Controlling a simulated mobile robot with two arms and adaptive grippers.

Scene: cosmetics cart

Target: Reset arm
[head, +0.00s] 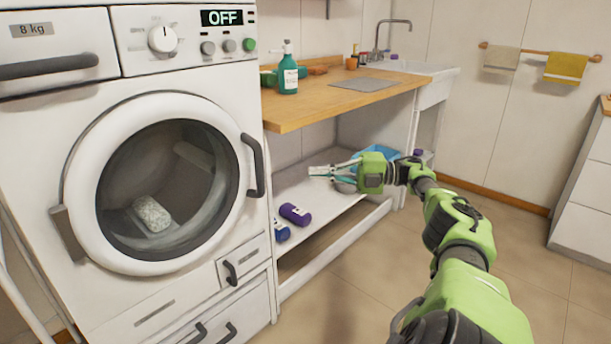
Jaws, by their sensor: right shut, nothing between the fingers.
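My right gripper (322,171) is at the end of my green and black right arm, which reaches in from the lower right. Its fingers point left and are shut with nothing between them. It hovers in front of the opening between the wooden counter and the white lower shelf, above that shelf. My left gripper is out of view.
A washing machine (90,160) with its door shut and display reading OFF fills the left. A purple bottle (295,214) and a blue bottle (281,232) lie on the white shelf (335,202). A green spray bottle (288,75) stands on the counter (310,108).

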